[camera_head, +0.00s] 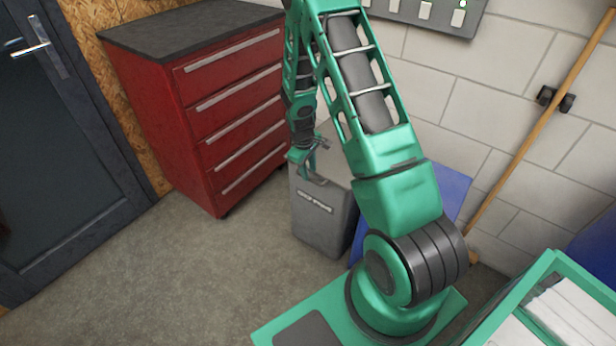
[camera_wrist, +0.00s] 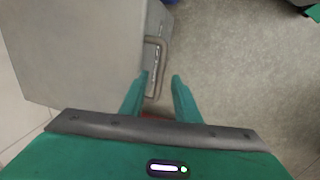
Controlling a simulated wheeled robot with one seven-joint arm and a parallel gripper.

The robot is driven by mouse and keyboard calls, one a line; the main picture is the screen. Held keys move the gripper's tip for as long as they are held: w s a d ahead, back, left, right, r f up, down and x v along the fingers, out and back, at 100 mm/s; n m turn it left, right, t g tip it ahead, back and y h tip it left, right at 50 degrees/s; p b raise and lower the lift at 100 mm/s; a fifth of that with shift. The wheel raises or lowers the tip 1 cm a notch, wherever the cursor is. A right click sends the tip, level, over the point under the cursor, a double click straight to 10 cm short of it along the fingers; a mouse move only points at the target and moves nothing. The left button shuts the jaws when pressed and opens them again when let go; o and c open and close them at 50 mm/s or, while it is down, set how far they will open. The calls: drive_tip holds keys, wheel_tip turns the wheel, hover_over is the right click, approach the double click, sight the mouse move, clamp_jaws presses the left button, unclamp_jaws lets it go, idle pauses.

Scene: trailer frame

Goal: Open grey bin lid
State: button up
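The grey bin (camera_head: 319,213) stands on the floor beside the red cabinet, its lid (camera_head: 342,166) shut. In the wrist view the lid (camera_wrist: 75,45) fills the upper left, with a bar handle (camera_wrist: 164,55) along its edge. My gripper (camera_head: 311,168) is at the bin's front upper edge. In the wrist view my gripper (camera_wrist: 161,78) is open, and the near end of the handle shows between the two fingers, closer to the left one. I cannot tell whether a finger touches it. My arm hides part of the lid's right side in the head view.
A red drawer cabinet (camera_head: 150,120) stands left of the grey bin. A blue bin (camera_head: 452,188) is close on its right, partly behind my arm. A wooden-handled tool (camera_head: 530,125) leans on the block wall. The floor (camera_head: 200,275) in front is clear.

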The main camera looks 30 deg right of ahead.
drive_tip(key=shift+w+d+f, duration=0.1)
drive_tip(key=shift+d+f, duration=0.05)
drive_tip(key=shift+f, duration=0.7)
drive_tip(key=shift+d+f, duration=0.15)
drive_tip(key=shift+f, duration=0.65)
clamp_jaws()
drive_tip(key=shift+a, duration=0.15)
